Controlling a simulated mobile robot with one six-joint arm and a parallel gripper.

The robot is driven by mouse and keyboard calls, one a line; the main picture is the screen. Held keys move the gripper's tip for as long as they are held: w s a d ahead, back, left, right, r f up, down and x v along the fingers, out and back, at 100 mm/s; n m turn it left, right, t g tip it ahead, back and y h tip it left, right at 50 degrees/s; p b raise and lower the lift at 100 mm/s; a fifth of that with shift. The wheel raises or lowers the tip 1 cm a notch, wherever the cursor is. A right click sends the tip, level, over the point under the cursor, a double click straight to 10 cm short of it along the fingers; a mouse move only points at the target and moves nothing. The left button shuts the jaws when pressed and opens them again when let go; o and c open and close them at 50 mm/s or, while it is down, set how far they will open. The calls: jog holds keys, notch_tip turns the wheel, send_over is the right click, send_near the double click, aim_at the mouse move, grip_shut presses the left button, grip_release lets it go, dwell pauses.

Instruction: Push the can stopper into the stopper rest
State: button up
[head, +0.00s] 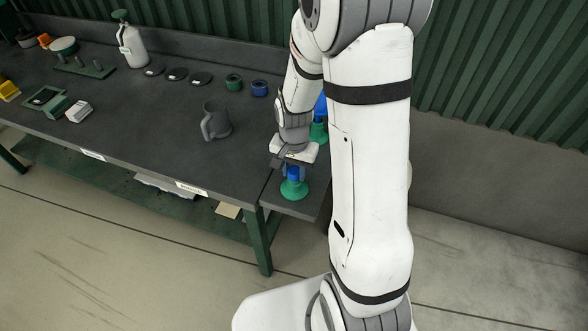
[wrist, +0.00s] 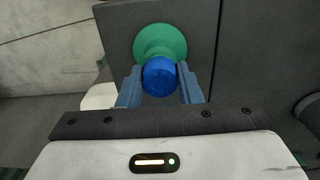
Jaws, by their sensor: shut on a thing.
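The can stopper (head: 294,173) is a small blue piece. My gripper (head: 293,170) is shut on it, pointing down over the lower right end of the bench. The stopper rest (head: 294,189) is a green, flared piece standing on the bench directly below. In the wrist view the blue stopper (wrist: 159,77) sits between the two fingers of my gripper (wrist: 159,84), and the green rest (wrist: 160,42) shows behind it. The stopper is lined up with the rest's top and looks to meet it. How deep it sits is hidden.
Another blue-and-green item (head: 319,132) stands behind, partly hidden by my arm. A grey mug (head: 215,121), a green ring (head: 234,82), a blue ring (head: 259,89) and a white bottle (head: 131,46) stand on the dark bench (head: 150,110). The bench edge is close to the rest.

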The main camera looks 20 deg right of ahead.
jog(key=o, duration=1.1)
jog(key=shift+o, duration=0.6)
jog(key=shift+o, duration=1.1)
jog(key=shift+r, duration=0.15)
jog(key=shift+r+p, duration=1.65)
jog(key=shift+r, duration=0.45)
